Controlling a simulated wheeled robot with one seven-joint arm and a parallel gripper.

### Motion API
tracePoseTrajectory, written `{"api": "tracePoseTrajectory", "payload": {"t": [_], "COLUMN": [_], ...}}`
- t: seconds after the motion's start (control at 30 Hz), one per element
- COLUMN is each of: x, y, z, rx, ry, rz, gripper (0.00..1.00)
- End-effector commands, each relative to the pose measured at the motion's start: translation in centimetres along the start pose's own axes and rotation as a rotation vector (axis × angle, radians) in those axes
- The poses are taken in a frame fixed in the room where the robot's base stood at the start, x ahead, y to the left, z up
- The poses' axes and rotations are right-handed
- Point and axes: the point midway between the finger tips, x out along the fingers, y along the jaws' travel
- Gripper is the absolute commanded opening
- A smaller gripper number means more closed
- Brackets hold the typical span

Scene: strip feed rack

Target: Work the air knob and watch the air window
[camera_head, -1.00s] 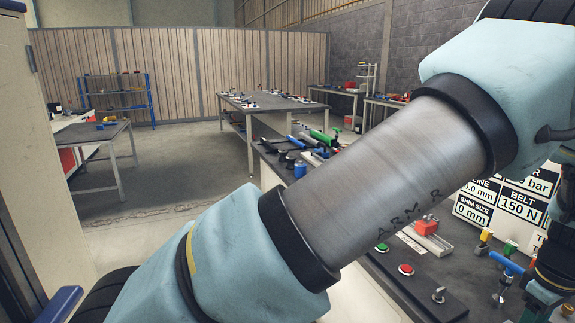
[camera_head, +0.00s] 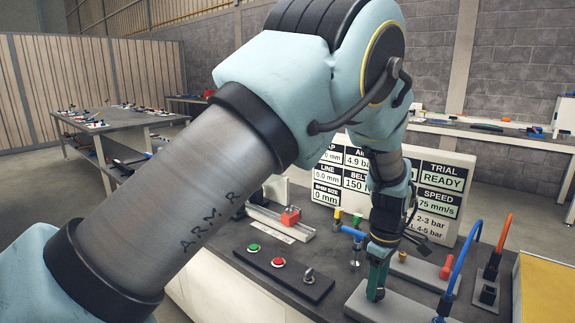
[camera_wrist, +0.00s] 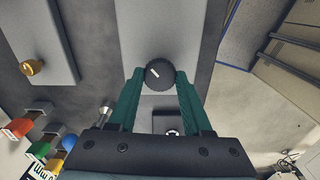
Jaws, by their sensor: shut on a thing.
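The air knob (camera_wrist: 159,75) is a dark round knob with a white pointer line. In the wrist view it sits between the tips of my green gripper fingers (camera_wrist: 160,80), on a light grey plate. My gripper (camera_head: 376,286) is shut on it, pointing down over the grey plate (camera_head: 398,308) in the head view, where the fingers hide the knob. The air window (camera_head: 358,159) on the white display board reads 4.9 bar; my arm partly hides its label. The trial window (camera_head: 442,178) reads READY. The pointer slants up and to the left in the wrist view.
A black strip with a green button (camera_head: 254,247), a red button (camera_head: 278,262) and a metal switch (camera_head: 309,276) lies left of my gripper. A red block (camera_head: 290,217) lies behind the strip.

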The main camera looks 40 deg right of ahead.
Motion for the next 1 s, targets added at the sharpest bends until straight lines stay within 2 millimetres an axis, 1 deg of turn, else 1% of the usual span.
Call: {"api": "tracePoseTrajectory", "payload": {"t": [0.53,0.57,0.6,0.63,0.87,1.0], "x": [0.08,0.08,0.08,0.08,0.02,-0.46], "y": [-0.04,-0.04,-0.04,-0.04,-0.02,0.0], "z": [0.02,0.02,0.02,0.02,0.01,0.01], "rx": [0.0,0.0,0.0,0.0,0.0,0.0], "ry": [0.0,0.0,0.0,0.0,0.0,0.0], "rz": [-0.001,-0.001,-0.001,-0.001,-0.001,0.0], "gripper": [0.05,0.52,0.56,0.59,0.59,0.59]}}
